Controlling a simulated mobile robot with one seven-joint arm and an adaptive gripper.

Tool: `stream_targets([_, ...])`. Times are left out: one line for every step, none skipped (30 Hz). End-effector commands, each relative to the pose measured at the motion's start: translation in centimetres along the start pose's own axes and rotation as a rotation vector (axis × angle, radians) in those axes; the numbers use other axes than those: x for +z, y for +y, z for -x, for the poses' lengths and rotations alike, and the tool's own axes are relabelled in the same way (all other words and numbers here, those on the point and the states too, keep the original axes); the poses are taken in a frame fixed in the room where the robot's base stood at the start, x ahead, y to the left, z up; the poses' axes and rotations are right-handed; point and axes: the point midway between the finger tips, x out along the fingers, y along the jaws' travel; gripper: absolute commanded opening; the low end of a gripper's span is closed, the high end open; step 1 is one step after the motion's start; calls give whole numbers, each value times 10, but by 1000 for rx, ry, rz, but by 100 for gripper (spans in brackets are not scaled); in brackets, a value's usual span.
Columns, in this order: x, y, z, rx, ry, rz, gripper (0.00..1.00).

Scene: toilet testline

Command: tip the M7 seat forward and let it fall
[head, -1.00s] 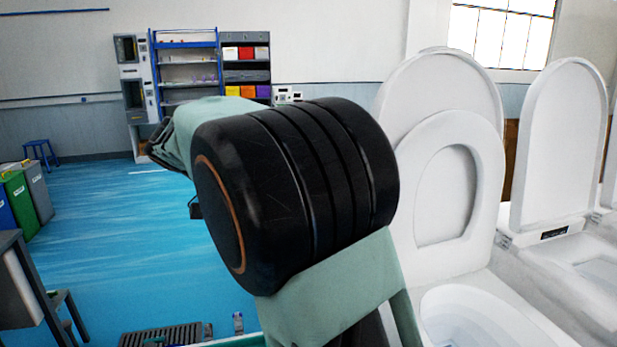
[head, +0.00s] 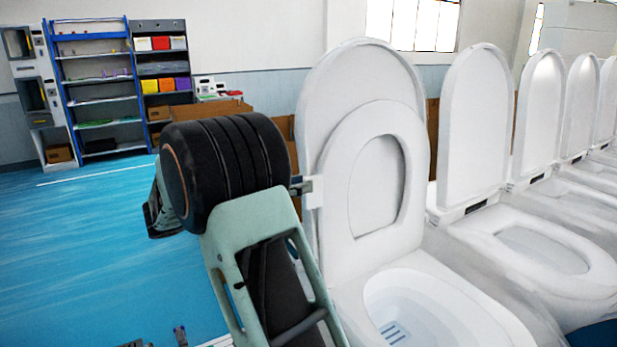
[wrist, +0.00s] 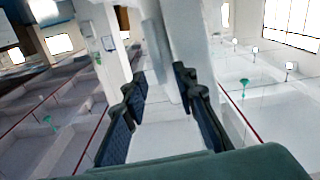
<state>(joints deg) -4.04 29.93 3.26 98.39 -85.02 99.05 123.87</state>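The seat (head: 340,170) of the nearest toilet stands upright, leaning back against its raised white lid (head: 340,75) above the open bowl (head: 410,300). I cannot read an M7 label. My gripper is mostly hidden behind my black wrist joint in the head view; a small dark part (head: 298,186) shows at the left edge of the lid and seat, by a small white piece (head: 313,191). In the wrist view my gripper (wrist: 160,78) has its two dark fingers apart. A pale upright edge (wrist: 158,50) shows beyond and between them; I cannot tell whether they touch it.
More toilets with raised lids (head: 478,120) stand in a row to the right. A blue shelf (head: 95,80) and a dark rack (head: 162,70) stand at the back left.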

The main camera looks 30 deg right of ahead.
Motion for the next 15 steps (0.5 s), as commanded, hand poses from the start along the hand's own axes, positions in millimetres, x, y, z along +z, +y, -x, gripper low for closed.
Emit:
stream_targets([-2, 1, -9, 3, -2, 2, 26])
stream_targets([-2, 1, -14, 3, -1, 1, 26])
stream_targets([-2, 1, -19, 2, -1, 1, 26])
stream_targets([-2, 0, -22, 2, -1, 1, 26])
stream_targets([-1, 0, -25, 1, -1, 1, 26])
stream_targets([-1, 0, -28, 0, -1, 1, 26])
stream_targets([0, 0, -30, 0, -1, 1, 26])
stream_targets([0, 0, -32, 0, -1, 2, 26])
stream_targets([0, 0, -33, 0, -1, 1, 26])
stream_targets([0, 0, -34, 0, -1, 1, 26])
stream_targets([1, 0, -35, 0, -1, 1, 26])
stream_targets([1, 0, -35, 0, -1, 1, 26])
stream_targets([1, 0, -35, 0, -1, 1, 26])
stream_targets([1, 0, -35, -1, -1, 1, 26])
stream_targets([1, 0, -35, -1, -1, 1, 26])
